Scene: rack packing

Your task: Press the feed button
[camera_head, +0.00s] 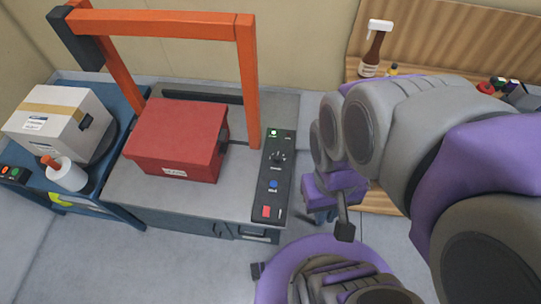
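A black control panel (273,178) runs along the right side of a grey machine (140,195). I see nothing held.
An orange frame (248,80) arches over the machine, with a red box (178,138) beneath it.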

